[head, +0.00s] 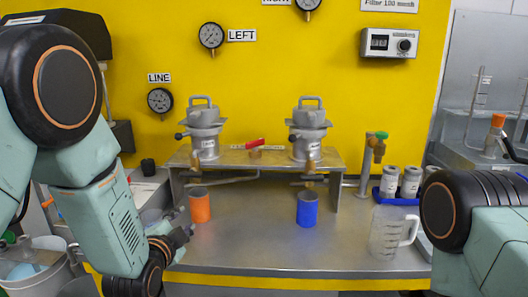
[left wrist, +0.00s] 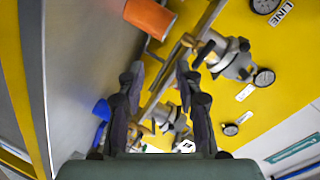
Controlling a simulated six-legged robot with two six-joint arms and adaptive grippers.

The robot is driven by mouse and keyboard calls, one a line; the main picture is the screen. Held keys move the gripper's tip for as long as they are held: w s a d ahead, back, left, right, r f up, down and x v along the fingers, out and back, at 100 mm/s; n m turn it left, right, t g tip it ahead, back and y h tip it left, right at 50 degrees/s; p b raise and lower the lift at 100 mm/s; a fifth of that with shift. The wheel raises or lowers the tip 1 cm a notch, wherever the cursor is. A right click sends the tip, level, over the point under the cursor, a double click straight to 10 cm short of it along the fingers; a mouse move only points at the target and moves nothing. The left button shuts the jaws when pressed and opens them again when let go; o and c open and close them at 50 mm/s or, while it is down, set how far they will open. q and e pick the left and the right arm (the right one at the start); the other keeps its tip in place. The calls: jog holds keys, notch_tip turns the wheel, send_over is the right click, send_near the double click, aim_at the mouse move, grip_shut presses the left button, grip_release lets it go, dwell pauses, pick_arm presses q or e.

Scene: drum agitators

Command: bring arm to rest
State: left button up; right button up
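My left arm comes in from the left in the head view and bends down in front of the bench. Its gripper (head: 176,238) is low, left of and nearer than the orange cup (head: 200,205). In the left wrist view the two fingers of the left gripper (left wrist: 160,76) stand apart with nothing between them. The orange cup also shows there at the top (left wrist: 150,17), beyond the fingers. My right arm shows only its dark joint and pale links at the right edge of the head view; its gripper is out of frame.
A steel bench (head: 270,250) bears a raised shelf (head: 339,180) with two grey drum vessels (head: 203,130) (head: 308,130). A blue cup (head: 307,209) and a clear jug (head: 390,235) stand on the bench. Its middle front is bare. Gauges (head: 211,36) hang on the yellow wall.

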pick_arm(q)
jog(key=s+a+f+n+g, duration=0.1)
jog(key=s+f+n+g, duration=0.5)
jog(key=s+f, duration=0.55)
jog(key=s+f+n+g, duration=0.2)
jog(key=s+f, duration=0.3)
jog(key=s, duration=0.5)
jog(key=s+f+n+g, duration=0.2)
jog(key=s+f+g, duration=0.2)
jog(key=s, duration=0.7)
jog(key=s+a+f+n+g, duration=0.1)
jog(key=s+f+n+g, duration=0.2)
jog(key=s+f, duration=0.3)
jog(key=s, duration=0.4)
jog(key=shift+s+f+y, duration=0.25)
jog(key=shift+f+y, duration=0.05)
